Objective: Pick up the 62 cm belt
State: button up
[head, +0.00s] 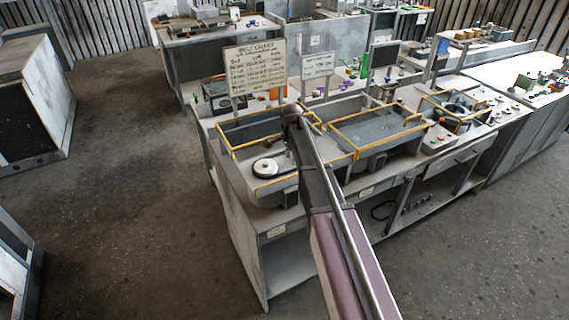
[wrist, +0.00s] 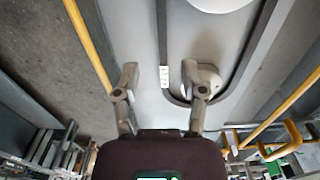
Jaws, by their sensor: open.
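A dark belt (wrist: 162,35) lies on the grey tray floor in the wrist view. One straight strand with a small white tag (wrist: 164,77) runs between my fingers; the tag's text is too small to read. A dark curve passes beside and partly behind the right finger. I cannot tell whether this is the 62 cm belt. My gripper (wrist: 164,84) is open, its fingers on either side of the tagged strand. In the head view, a black belt loop (head: 265,174) lies around a white disc in the left tray; my arm hides part of that tray.
The left tray has yellow rails (head: 236,150), which also flank my gripper in the wrist view (wrist: 90,45). A second railed tray (head: 378,133) stands to its right. A sign board (head: 255,68) stands behind. Another dark loop (head: 383,210) lies on the shelf below.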

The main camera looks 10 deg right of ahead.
aim_at(291, 169)
jog(key=shift+f, duration=0.1)
jog(key=shift+w+f+b, duration=0.2)
jog(key=shift+f+b, duration=2.35)
jog(key=shift+b, duration=0.1)
jog(key=shift+c, duration=0.2)
grip_shut()
